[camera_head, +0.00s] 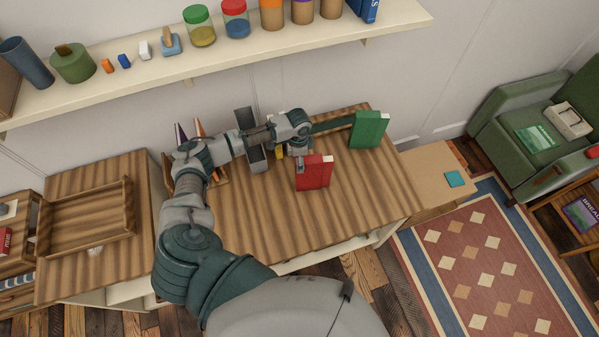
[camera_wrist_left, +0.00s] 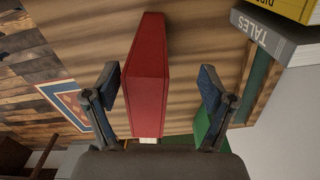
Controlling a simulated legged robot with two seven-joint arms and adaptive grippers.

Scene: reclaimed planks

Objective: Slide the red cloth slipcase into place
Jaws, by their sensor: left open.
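The red cloth slipcase (camera_head: 315,174) stands upright on the striped wooden top (camera_head: 365,190), right of my left arm's end. My left gripper (camera_head: 301,158) is at its upper left edge in the head view, partly hidden by my own arm. In the left wrist view the slipcase (camera_wrist_left: 147,80) lies between the two spread fingers of my left gripper (camera_wrist_left: 160,82), with a gap on each side. The gripper is open and holds nothing. My right gripper is not in view.
A green book-like block (camera_head: 369,129) stands to the right. A grey upright piece (camera_head: 246,120) is behind my arm. Grey (camera_wrist_left: 277,38) and yellow (camera_wrist_left: 292,8) books show in the wrist view. A wall shelf (camera_head: 215,60) with jars runs above. The wooden top's right front is clear.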

